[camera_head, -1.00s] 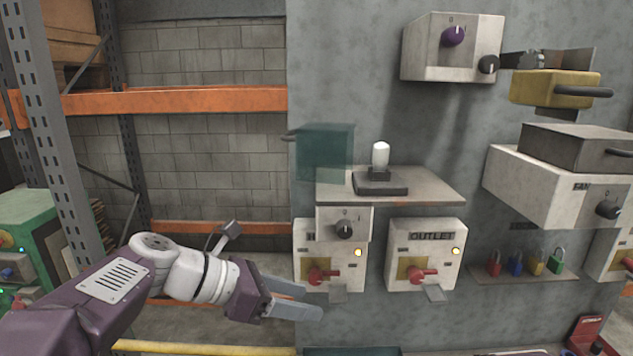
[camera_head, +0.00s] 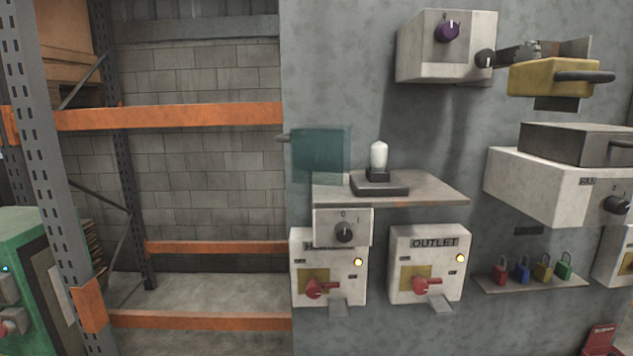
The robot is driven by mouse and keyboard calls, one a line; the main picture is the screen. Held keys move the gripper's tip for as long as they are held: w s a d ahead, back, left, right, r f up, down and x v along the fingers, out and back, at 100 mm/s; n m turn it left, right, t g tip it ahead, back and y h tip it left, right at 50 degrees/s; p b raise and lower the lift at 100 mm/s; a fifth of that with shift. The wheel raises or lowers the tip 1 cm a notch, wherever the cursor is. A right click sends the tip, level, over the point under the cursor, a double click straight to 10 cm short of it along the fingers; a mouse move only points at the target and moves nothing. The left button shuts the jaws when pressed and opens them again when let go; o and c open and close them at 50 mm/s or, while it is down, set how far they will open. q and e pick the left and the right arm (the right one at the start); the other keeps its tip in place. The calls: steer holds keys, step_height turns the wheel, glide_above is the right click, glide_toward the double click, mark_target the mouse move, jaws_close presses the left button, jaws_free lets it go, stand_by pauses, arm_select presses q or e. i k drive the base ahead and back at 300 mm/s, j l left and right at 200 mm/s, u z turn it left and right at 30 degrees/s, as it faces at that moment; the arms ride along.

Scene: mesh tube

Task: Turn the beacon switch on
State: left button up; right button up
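The beacon is likely the white, unlit lamp (camera_head: 379,157) on a dark base, standing on a small grey shelf (camera_head: 430,188) on the wall. Below the shelf's left side is a white box (camera_head: 328,228) with a black rotary knob (camera_head: 344,232) marked 0 and I; its pointer looks upright. I cannot read a beacon label on it. Behind and below it is a white switch box (camera_head: 301,268) with a red handle (camera_head: 318,288) and a partly hidden label. To its right is the box labelled OUTLET (camera_head: 434,244) with a red handle (camera_head: 424,285). Neither gripper shows.
A translucent teal box (camera_head: 320,154) sticks out left of the lamp. Several padlocks (camera_head: 543,269) stand on a ledge. An orange-beamed rack (camera_head: 170,116) is at left.

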mark_target(343, 231)
steer(key=i+j+z, duration=0.25)
steer(key=j+z, duration=0.2)
steer(key=j, duration=0.15)
steer(key=i+j+z, duration=0.25)
steer(key=j, duration=0.15)
steer(key=j+z, duration=0.2)
steer(key=j, duration=0.15)
